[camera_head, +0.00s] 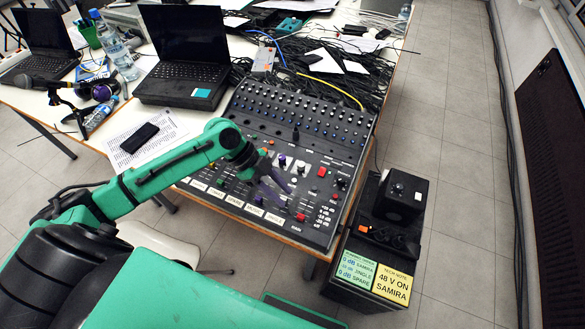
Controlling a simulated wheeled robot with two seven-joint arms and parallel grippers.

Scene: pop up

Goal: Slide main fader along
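The mixing console (250,118) lies on the table, a black panel with rows of knobs at the back and faders at the front. A red fader cap (301,217) sits near its front right, close to the lettering that seems to read MAIN. My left gripper (275,190) is over the front middle of the console, left of and behind that cap. A gap shows between them in the picture. Its fingers are blurred against the dark panel, so their opening and any contact are unclear. My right gripper is not in view.
A laptop (187,60), a water bottle (117,52), a phone (139,138) on paper and a microphone (40,84) stand left of the console. Cables (330,70) crowd behind it. A black case (377,245) with note cards stands at the right. Floor beyond is clear.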

